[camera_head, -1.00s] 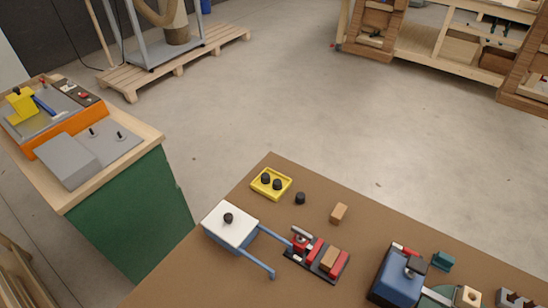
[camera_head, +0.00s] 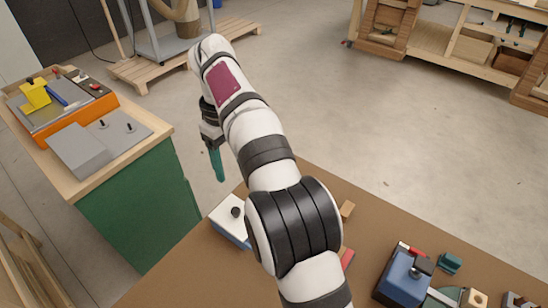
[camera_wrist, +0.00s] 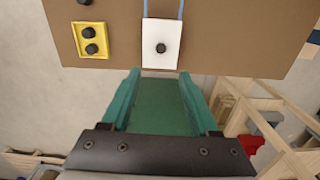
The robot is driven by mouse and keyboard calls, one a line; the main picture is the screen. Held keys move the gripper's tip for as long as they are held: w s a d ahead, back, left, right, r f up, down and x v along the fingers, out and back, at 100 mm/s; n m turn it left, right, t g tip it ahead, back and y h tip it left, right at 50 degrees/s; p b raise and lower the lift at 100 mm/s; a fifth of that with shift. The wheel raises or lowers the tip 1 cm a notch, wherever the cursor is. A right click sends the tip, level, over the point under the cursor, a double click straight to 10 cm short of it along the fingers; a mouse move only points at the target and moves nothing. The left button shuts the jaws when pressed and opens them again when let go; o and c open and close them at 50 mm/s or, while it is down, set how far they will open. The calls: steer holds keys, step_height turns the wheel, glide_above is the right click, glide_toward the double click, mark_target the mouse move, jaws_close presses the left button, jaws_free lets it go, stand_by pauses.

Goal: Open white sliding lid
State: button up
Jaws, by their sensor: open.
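In the wrist view the lid (camera_wrist: 161,30) and knob (camera_wrist: 160,48) are fully seen, with two blue rails (camera_wrist: 181,9) running past the top edge. My gripper (camera_head: 218,178) points down above and beyond the lid, apart from it. Its teal fingers (camera_wrist: 160,76) are open and empty, with the lid ahead of their tips.
A yellow tray (camera_wrist: 91,54) with two black knobs sits beside the lid on the brown table (camera_wrist: 225,35). A blue vice-like block (camera_head: 403,278) stands at the table's right. A green cabinet (camera_head: 140,215) with an orange tray stands left, across a floor gap.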

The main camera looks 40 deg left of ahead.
mark_target(235, 210)
steer(key=f, duration=1.6)
steer(key=shift+s+a, duration=0.15)
steer(key=shift+a, duration=0.2)
steer(key=shift+c, duration=0.3)
jaws_close()
